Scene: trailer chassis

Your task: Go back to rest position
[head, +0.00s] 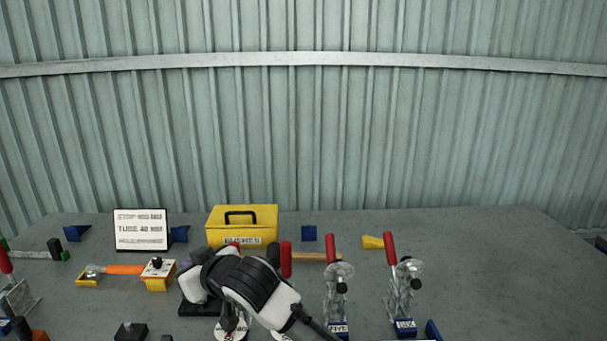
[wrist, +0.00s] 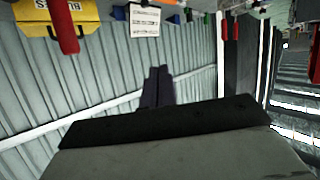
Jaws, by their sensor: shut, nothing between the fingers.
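My arm (head: 250,285), white and black, reaches over the grey table (head: 490,270) at its front middle in the head view. I cannot make out my fingertips clearly there. In the wrist view, which is upside down, my gripper (wrist: 158,75) shows as two dark fingers close together, shut and empty. They stand out against the corrugated wall (wrist: 90,85) and touch nothing that I can see.
Red-handled clamps (head: 338,280) and (head: 402,280) stand right of my arm. A yellow box (head: 222,228), a white sign (head: 140,229) and an orange-handled tool (head: 125,269) are behind and left. The table's far right is largely clear.

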